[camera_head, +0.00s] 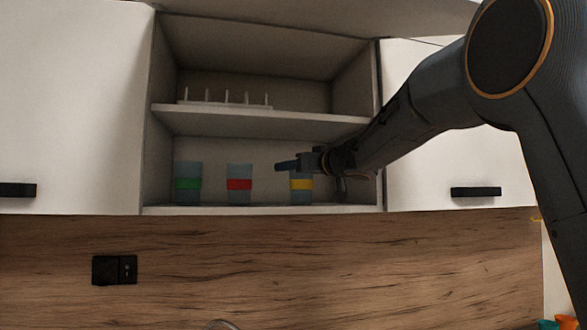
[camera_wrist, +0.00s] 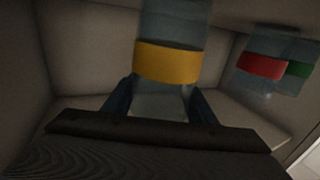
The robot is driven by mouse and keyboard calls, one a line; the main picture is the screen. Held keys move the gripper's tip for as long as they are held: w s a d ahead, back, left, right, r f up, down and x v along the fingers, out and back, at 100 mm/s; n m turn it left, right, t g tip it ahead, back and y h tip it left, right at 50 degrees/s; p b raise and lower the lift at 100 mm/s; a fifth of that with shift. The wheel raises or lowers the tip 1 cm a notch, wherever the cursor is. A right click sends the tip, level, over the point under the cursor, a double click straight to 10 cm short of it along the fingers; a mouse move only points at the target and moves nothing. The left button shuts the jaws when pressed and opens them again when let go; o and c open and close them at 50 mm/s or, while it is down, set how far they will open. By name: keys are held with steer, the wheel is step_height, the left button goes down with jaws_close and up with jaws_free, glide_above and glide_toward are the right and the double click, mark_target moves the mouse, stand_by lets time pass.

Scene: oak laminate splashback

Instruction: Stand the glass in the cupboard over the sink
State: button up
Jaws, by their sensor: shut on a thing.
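A clear bluish glass with a yellow band (camera_head: 301,185) is inside the open cupboard, at the right of the lower compartment. My gripper (camera_head: 290,165) reaches in from the right and is shut on this glass. In the wrist view the yellow-banded glass (camera_wrist: 167,62) is between the two dark fingers (camera_wrist: 158,105). The glass looks upright, with its base at or just above the cupboard's bottom board (camera_head: 265,209); I cannot tell whether it touches.
A red-banded glass (camera_head: 239,184) and a green-banded glass (camera_head: 188,184) stand to the left on the same level. A white rack with pegs (camera_head: 225,104) sits on the upper shelf (camera_head: 240,121). Closed white doors flank the opening. A black socket (camera_head: 115,270) is on the splashback.

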steer(key=o, duration=1.7)
steer(key=b+v, duration=0.3)
steer(key=v, duration=0.9)
steer(key=shift+r, duration=0.1)
